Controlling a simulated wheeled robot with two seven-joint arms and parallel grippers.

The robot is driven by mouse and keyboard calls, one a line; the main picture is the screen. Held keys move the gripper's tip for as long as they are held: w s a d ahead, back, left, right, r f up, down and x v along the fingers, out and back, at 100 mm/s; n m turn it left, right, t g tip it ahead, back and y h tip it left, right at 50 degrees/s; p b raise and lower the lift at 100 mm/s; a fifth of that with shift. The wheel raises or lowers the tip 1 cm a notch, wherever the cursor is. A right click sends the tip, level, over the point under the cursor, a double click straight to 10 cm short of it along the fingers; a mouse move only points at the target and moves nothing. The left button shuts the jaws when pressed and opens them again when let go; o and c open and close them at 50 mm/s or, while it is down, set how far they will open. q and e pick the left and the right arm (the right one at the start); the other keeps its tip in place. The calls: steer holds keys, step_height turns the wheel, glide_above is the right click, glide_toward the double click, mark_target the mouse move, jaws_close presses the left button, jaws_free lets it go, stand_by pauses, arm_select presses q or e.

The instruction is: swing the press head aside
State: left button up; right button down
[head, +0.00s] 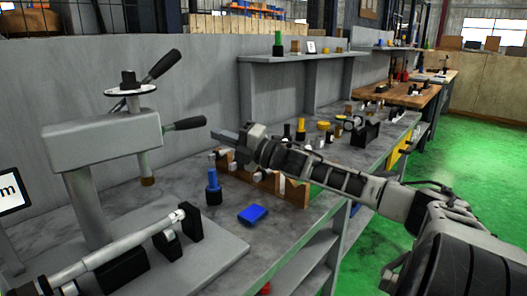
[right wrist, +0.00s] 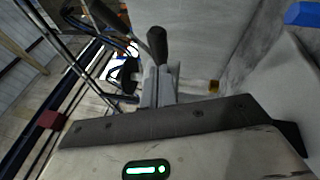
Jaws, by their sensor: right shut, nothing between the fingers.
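The press head (head: 100,137) is a grey block on a column at the left of the head view, with a round plate and a black-gripped lever (head: 165,65) on top. A second black handle (head: 184,124) sticks out of its right side; a black handle also shows just past my fingers in the right wrist view (right wrist: 157,45). Below the head hangs a ram with a brass tip (head: 147,181). My right gripper (head: 222,134) is shut and empty, its fingertips close to the end of the side handle. Whether they touch cannot be told. My left gripper is not in view.
A metal shaft (head: 130,243) lies across black supports on the press base. A blue block (head: 252,214) and a blue-topped part (head: 213,185) stand on the grey bench. A wooden rack (head: 262,182) is under my right arm. A shelf (head: 300,57) runs behind.

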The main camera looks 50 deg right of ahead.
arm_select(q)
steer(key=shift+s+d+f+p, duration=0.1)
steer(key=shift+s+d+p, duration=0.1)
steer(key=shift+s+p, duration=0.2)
arm_select(e)
steer(key=d+v, duration=0.2)
steer(key=v, duration=0.8)
steer(key=shift+d+f, duration=0.15)
steer(key=shift+d, duration=0.05)
